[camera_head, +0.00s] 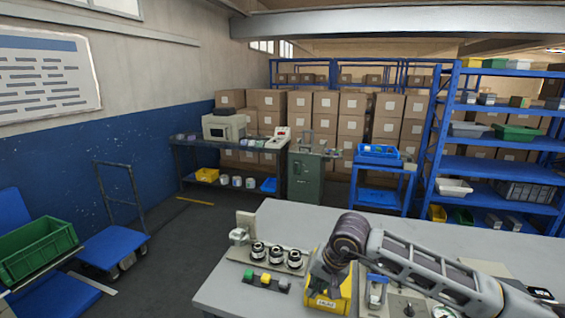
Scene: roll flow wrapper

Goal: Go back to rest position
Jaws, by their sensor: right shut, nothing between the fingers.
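My right arm reaches in from the lower right over the grey worktable (450,237). Its wrist bends down, and my right gripper (325,282) points down at a yellow block-shaped part (327,302) with a small label, near the table's front. The gripper is shut with nothing seen in it. The fingertips are small and partly lost against the yellow part, so I cannot tell whether they touch it. My left gripper is not in view.
Left of the gripper stand several dark-and-silver round parts (276,256) and a row of coloured buttons (265,280). A small device (376,291) lies under my arm. The table's back strip is clear. Blue shelves (475,165), stacked cartons (325,104) and a blue trolley (113,247) stand beyond.

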